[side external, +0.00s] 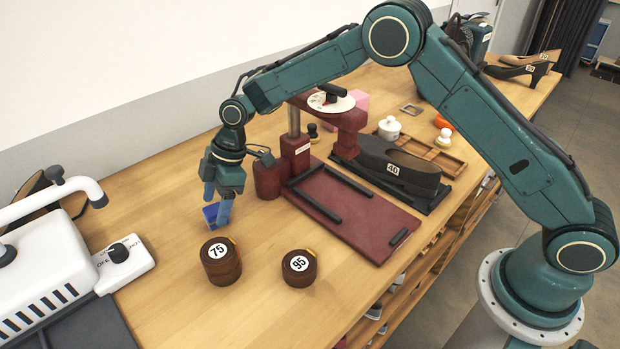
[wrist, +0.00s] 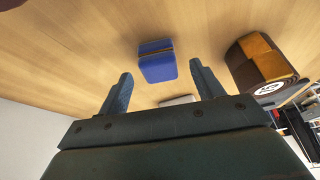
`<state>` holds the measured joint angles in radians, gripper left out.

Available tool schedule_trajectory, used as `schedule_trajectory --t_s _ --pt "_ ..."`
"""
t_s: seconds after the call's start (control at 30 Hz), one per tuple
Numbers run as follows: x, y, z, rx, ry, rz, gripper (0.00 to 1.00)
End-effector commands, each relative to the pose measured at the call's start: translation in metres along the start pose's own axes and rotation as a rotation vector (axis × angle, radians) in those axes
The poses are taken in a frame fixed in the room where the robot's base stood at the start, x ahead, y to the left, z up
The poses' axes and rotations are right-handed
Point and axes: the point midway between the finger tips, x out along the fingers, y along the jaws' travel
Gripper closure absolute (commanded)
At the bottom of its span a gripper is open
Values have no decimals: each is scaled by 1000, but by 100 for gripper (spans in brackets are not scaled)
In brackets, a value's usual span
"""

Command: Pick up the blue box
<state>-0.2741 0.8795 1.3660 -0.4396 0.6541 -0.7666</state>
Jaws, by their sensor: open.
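The blue box (side external: 211,214) stands on the wooden table, partly hidden behind my gripper's fingers in the side view. In the wrist view the blue box (wrist: 157,62) shows whole, with a thin brown line across it. It lies beyond the fingertips and roughly between their lines, with bare table around it. My gripper (side external: 217,207) points down close to the box, with its fingers apart. In the wrist view my gripper (wrist: 160,72) is open and empty. I cannot tell the exact height of the fingertips above the table.
A brown round block marked 75 (side external: 221,265) stands just in front of the box; another marked 95 (side external: 299,270) is to its right. A dark red press (side external: 365,215) stands right of my gripper. A white machine (side external: 45,275) is at the left. Table left of the box is clear.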

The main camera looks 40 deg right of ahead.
Motion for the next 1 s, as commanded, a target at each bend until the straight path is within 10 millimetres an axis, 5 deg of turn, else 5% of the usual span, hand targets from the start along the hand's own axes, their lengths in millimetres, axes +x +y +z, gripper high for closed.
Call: schedule_trajectory --t_s 0.23,0.77,1.0 --pt "22 0 0 0 0 0 34" --pt "23 0 0 1 0 0 34" --pt "23 0 0 1 0 0 81"
